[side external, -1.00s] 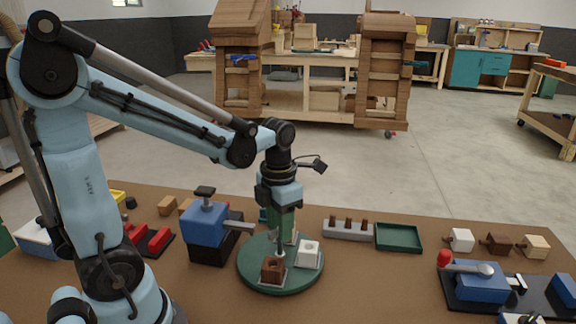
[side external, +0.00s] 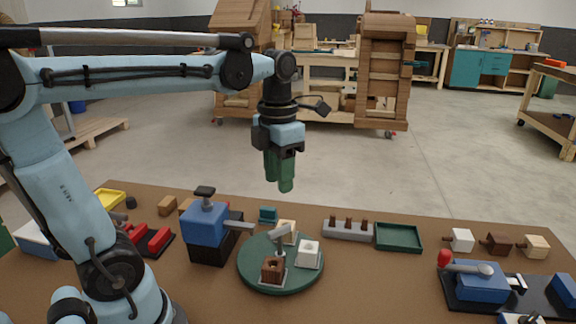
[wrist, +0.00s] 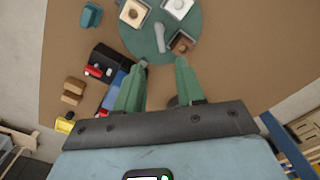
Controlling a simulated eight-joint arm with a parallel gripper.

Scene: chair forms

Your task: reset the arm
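My gripper (side external: 280,188) hangs pointing down in the air above the green round turntable (side external: 252,277). Its two green fingers are apart with nothing between them in the wrist view (wrist: 160,75). The turntable carries a dark brown block with a hole (side external: 273,269), a white block (side external: 309,249) and a light wood block (side external: 288,228). A grey handle-like piece (side external: 279,239) stands near its middle, tilted. The fingers are clear of all of these.
Left of the turntable stands a blue clamp block (side external: 205,223) on a black base. To the right are a grey pegged rack (side external: 347,230), a green tray (side external: 398,237), several small mallet-like blocks and another blue fixture (side external: 482,283). The air around my gripper is free.

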